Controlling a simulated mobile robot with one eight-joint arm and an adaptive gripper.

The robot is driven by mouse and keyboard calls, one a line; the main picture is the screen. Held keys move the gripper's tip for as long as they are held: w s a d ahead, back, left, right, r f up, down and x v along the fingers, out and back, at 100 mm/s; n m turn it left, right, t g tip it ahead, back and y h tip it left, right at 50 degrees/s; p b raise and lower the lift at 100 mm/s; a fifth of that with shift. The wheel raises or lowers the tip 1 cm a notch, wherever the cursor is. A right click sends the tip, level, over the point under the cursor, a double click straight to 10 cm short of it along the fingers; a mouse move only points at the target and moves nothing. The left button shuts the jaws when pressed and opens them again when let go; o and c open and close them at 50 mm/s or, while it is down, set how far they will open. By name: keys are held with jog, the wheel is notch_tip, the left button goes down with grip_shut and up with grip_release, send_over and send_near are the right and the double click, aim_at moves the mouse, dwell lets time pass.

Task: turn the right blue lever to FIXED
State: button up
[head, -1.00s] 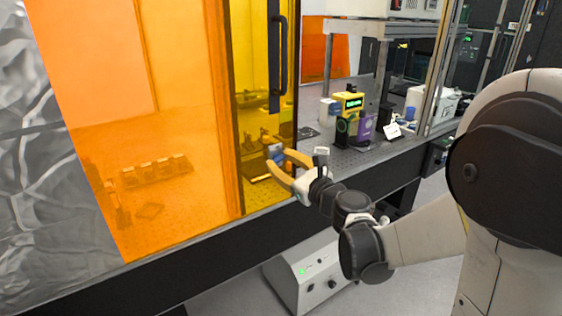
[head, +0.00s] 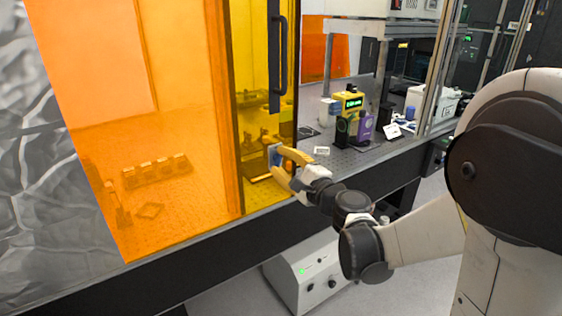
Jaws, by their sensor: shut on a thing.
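My gripper (head: 279,161) has yellow-orange fingers and reaches in from the right, at the front edge of the bench beside the amber panel. A small blue part (head: 274,153), which looks like the blue lever, shows between the fingertips. The fingers are shut on it. A brass-coloured mount (head: 266,137) stands just behind the fingers, partly hidden. Any FIXED marking is too small or hidden to read.
A sliding amber panel (head: 150,80) with a black handle (head: 277,60) stands left of my gripper. A yellow device with a green display (head: 351,103) and a purple box (head: 366,126) stand on the perforated bench (head: 345,162). A small white card (head: 321,150) lies near my wrist.

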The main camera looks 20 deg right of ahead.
jog(key=shift+n, duration=1.6)
jog(key=o, duration=1.2)
jog(key=v, duration=1.2)
